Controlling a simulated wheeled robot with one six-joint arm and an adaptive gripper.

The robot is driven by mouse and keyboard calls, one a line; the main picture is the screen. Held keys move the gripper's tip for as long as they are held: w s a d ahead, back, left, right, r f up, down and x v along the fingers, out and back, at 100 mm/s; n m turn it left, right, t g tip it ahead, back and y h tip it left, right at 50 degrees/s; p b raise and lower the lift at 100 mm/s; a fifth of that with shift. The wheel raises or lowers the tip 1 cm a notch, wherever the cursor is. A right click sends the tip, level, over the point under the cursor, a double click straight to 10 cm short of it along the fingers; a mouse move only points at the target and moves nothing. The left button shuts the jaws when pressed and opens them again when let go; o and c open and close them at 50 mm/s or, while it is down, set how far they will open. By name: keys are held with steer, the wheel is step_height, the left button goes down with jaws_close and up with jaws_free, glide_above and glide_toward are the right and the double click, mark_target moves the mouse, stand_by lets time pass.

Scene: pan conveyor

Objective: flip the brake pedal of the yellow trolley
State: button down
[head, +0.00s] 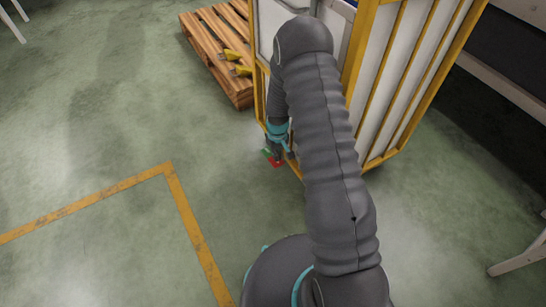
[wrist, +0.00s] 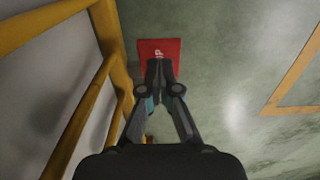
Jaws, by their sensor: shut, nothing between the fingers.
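The yellow trolley (head: 352,75) is a yellow frame with pale panels, standing at the top centre of the head view; its yellow bars (wrist: 122,85) fill the left of the wrist view. The red brake pedal (head: 276,161) is low at the trolley's near corner, with a small green part (head: 267,153) beside it. In the wrist view the red pedal plate (wrist: 159,50) with a pale mark lies just past my fingertips. My gripper (wrist: 160,65) is shut and empty, its tips overlapping the pedal's near edge in the picture. I cannot tell whether they touch it.
A wooden pallet (head: 208,43) with yellow pieces (head: 234,60) on it lies left of the trolley. Yellow floor lines (head: 185,205) mark the open floor at left. Table legs (head: 520,262) stand at the right. My arm hides part of the trolley.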

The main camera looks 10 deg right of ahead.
steer(key=shift+f+b, duration=1)
steer(key=shift+f, duration=0.35)
stand_by(0.7)
steer(key=shift+r+p, duration=1.75)
steer(key=shift+r, duration=1.8)
